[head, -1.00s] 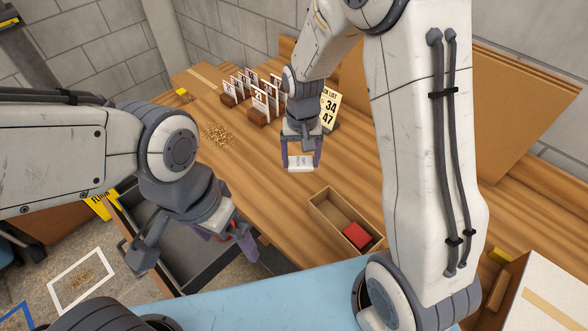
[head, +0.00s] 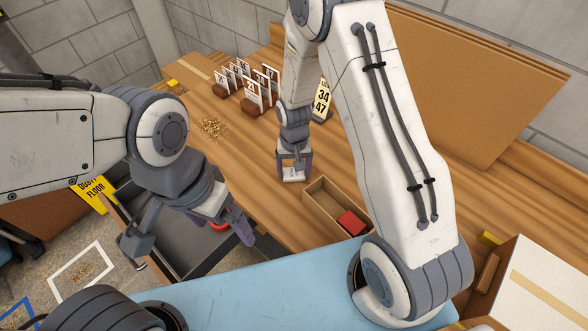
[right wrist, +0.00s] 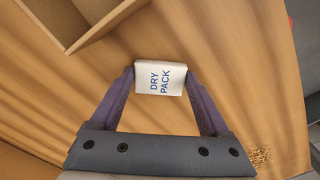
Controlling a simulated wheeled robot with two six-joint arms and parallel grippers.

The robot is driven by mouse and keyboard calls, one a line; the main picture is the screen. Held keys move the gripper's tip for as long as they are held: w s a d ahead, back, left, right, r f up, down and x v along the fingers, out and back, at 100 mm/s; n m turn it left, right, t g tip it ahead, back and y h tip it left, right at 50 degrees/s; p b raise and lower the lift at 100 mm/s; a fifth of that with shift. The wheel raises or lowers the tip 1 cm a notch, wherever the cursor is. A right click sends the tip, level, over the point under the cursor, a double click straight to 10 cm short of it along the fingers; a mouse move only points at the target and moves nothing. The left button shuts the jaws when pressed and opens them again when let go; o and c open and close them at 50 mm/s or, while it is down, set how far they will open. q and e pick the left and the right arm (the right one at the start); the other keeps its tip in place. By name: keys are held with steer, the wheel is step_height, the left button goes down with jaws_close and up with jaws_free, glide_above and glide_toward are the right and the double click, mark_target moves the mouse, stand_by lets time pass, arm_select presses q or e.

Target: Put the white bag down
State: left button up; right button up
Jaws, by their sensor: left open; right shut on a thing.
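The white bag (right wrist: 160,78), printed "DRY PACK", is between the fingertips of my right gripper (right wrist: 160,84) in the right wrist view. My right gripper (head: 294,172) is shut on it. In the head view the white bag (head: 293,177) is low over the wooden table, left of the open cardboard box. I cannot tell whether it touches the table. My left gripper (head: 190,232) is open and empty over the open drawer at the table's front edge.
The cardboard box (head: 314,205) holds a red block (head: 351,222). Numbered cards on wooden blocks (head: 250,107), a yellow list sign (head: 321,98) and a pile of small grains (head: 212,128) stand or lie farther back. A grey drawer (head: 190,253) is open. Wood (head: 245,160) left of the bag is clear.

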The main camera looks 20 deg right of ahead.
mark_target(294, 174)
steer(key=shift+f, duration=0.1)
steer(key=o, duration=1.2)
steer(key=shift+c, duration=0.2)
steer(key=shift+r, duration=0.4)
step_height(294, 174, up, 12)
steer(key=b, duration=0.2)
steer(key=shift+f, duration=0.25)
